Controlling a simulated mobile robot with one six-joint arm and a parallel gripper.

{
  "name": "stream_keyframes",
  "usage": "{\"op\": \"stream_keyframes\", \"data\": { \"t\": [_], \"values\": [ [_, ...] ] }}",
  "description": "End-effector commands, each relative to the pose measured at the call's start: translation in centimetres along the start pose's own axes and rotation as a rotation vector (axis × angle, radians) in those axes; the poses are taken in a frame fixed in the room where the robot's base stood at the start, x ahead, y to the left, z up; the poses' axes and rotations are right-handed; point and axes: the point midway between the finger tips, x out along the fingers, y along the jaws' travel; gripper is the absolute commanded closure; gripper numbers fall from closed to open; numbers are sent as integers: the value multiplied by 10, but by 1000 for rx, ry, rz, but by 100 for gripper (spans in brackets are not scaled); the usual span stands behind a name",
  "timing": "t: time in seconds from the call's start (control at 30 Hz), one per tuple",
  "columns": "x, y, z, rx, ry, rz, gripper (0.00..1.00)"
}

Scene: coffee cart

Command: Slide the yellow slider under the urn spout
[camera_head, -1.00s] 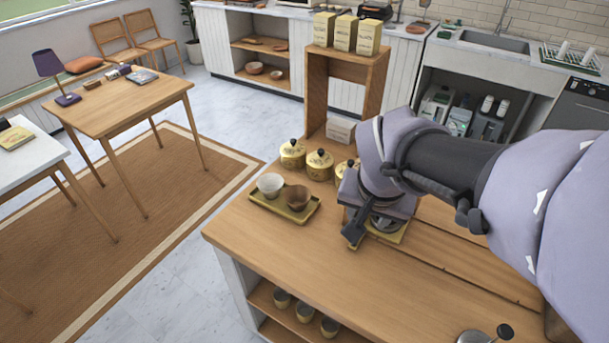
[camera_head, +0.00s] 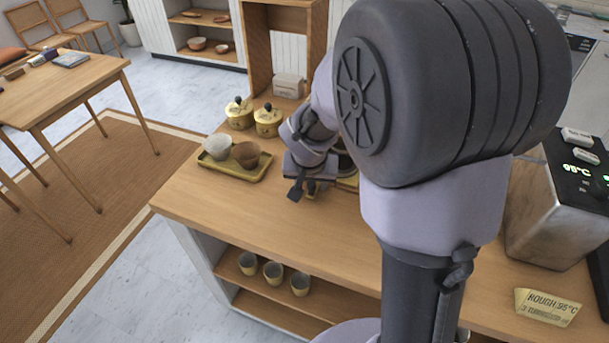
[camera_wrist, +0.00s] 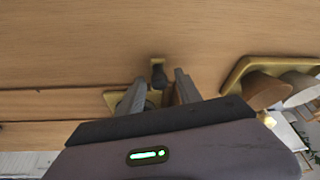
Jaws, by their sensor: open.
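The yellow slider (camera_head: 348,183) sits on the wooden counter (camera_head: 240,215), mostly hidden behind my arm in the head view. In the wrist view its yellow plate (camera_wrist: 116,98) lies beneath my fingers, with a small yellow tab (camera_wrist: 157,61) and a dark knob near it. My gripper (camera_wrist: 160,80) is open, its two fingers on either side of the dark knob. Whether they touch it I cannot tell. In the head view my gripper (camera_head: 303,190) is low over the counter. A metal box with a 95°C display (camera_head: 545,215), possibly the urn, stands at right. No spout shows.
A yellow tray (camera_head: 222,170) with a white cup and a brown cup is left of my gripper. Yellow canisters (camera_head: 267,121) stand behind it. A card (camera_head: 547,307) reads ROUGH 95°C. The counter's front left is clear. Small cups (camera_head: 273,272) stand on the shelf below.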

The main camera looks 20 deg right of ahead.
Motion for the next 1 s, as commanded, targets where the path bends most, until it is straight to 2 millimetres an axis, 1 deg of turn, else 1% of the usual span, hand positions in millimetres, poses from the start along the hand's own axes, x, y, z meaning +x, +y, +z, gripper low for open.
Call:
{"op": "stream_keyframes", "data": {
  "t": [0.27, 0.4, 0.47, 0.5, 1.0],
  "values": [
    [1, 0, 0, 0, 0, 0, 59],
    [1, 0, 0, 0, 0, 0, 86],
    [1, 0, 0, 0, 0, 0, 98],
    [1, 0, 0, 0, 0, 0, 100],
    [1, 0, 0, 0, 0, 0, 100]
  ]
}}
